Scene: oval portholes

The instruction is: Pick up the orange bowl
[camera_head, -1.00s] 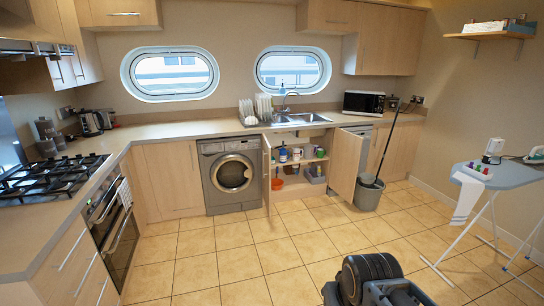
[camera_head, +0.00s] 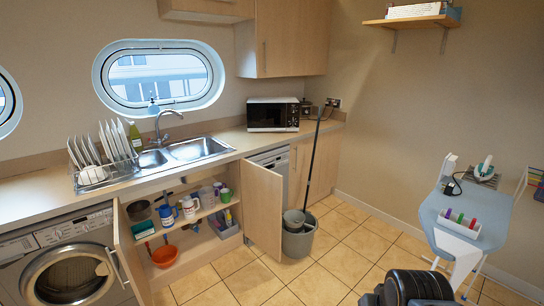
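The orange bowl (camera_head: 165,256) sits on the floor of the open cupboard under the sink, toward its left side. It appears upright. A red-orange handle-like item stands just left of it, against the open left door (camera_head: 132,252). The cupboard shelf (camera_head: 190,214) is above the bowl, with bottles and cups on it. Dark rounded parts of my own arm show at the bottom right edge. My gripper's fingers do not show, so its place relative to the bowl cannot be seen.
Both cupboard doors stand open; the right door (camera_head: 262,208) juts into the room. A grey bucket with a mop (camera_head: 298,240) stands beside it. A grey caddy (camera_head: 224,225) is right of the bowl. An ironing board (camera_head: 462,225) stands at right. Tiled floor before the cupboard is clear.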

